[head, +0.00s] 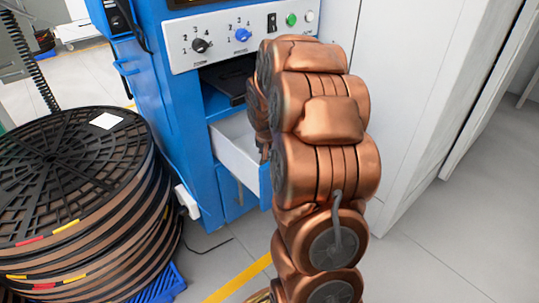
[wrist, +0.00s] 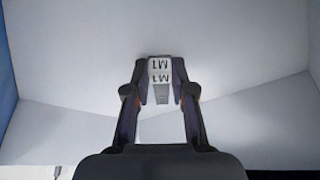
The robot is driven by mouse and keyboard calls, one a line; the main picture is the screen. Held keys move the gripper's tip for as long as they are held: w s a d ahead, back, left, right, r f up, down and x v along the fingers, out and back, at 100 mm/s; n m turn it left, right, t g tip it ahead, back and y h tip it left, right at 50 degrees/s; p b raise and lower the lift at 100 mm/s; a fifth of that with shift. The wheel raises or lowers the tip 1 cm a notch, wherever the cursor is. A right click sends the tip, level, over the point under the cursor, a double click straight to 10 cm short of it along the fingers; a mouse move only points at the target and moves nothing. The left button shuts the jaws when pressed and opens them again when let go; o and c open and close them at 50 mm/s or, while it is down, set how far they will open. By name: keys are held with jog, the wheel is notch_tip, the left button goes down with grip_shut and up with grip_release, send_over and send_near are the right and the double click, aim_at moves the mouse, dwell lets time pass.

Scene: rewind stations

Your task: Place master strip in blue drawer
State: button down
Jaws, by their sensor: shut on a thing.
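The master strip (wrist: 161,76) is a small pale piece with "M1" printed on it twice and a grey lower part. My gripper (wrist: 160,88) is shut on it, with one finger on each side. The blue drawer (head: 237,148) is pulled open from the blue cabinet; its inside is white. In the wrist view, pale surfaces that look like the inside of the drawer (wrist: 60,125) surround the fingers. I cannot tell whether the strip touches the drawer floor. In the head view my copper arm hides the gripper, the strip and part of the drawer.
The blue cabinet (head: 163,110) has a control panel (head: 240,36) with knobs and buttons above the drawer. A stack of large dark reels (head: 75,190) stands at the left. A white cabinet (head: 415,90) stands at the right. Grey floor (head: 450,235) is clear at lower right.

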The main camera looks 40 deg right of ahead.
jog(key=shift+f, duration=0.15)
jog(key=c, duration=1)
grip_release()
jog(key=shift+p+v, duration=1.4)
jog(key=shift+v, duration=2.55)
jog(key=shift+d, duration=0.1)
jog(key=s+a+r+n+g+y+p, duration=0.1)
jog(key=s+a+r+n+p, duration=0.1)
jog(key=s+a+r+p, duration=0.65)
jog(key=s+a+r+n+g+y+p, duration=0.1)
jog(key=s+a+r+n+p, duration=0.15)
jog(key=a+r+p, duration=0.95)
jog(key=s+a+r+n+g+p, duration=0.1)
jog(key=s+a+r+p, duration=0.2)
jog(key=s+r+p, duration=0.3)
jog(key=s+a+r+n+g+y+p, duration=0.1)
jog(key=s+a+r+n+p, duration=0.1)
jog(key=s+r+p, duration=0.4)
jog(key=s+a+r+n+g+p, duration=0.1)
jog(key=s+a+r+p, duration=0.2)
jog(key=r, duration=0.9)
jog(key=shift+s+a+r+n+p, duration=0.2)
jog(key=shift+s+p, duration=0.65)
jog(key=shift+p, duration=0.4)
jog(key=shift+s+a+r+n+p, duration=0.1)
jog(key=shift+s+r+n+p, duration=0.1)
jog(key=shift+s+p, duration=0.85)
